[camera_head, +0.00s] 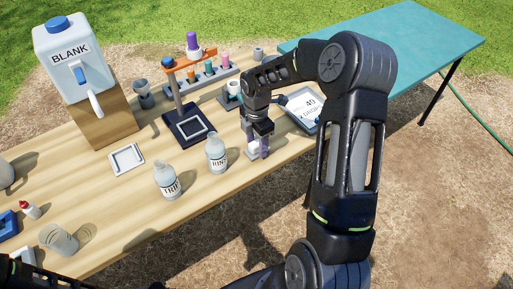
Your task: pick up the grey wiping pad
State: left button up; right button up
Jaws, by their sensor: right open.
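My right gripper (257,137) points down at the front edge of the wooden table, with its jaws open. A small light-grey block (253,153), which may be the wiping pad, is right below and between the fingers, beside a purple piece (265,146). The gripper partly hides both. I cannot tell whether the fingers touch the block. My left gripper is not in view; only a dark part of my arm shows at the lower left corner.
Bottles marked TRIP (167,181) and RINS (216,154) stand left of the gripper. A dark stand (188,124), a white square tray (126,160) and the BLANK jug (75,60) are further left. A teal table (420,40) is behind.

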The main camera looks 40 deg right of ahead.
jog(key=shift+c, duration=0.4)
grip_shut()
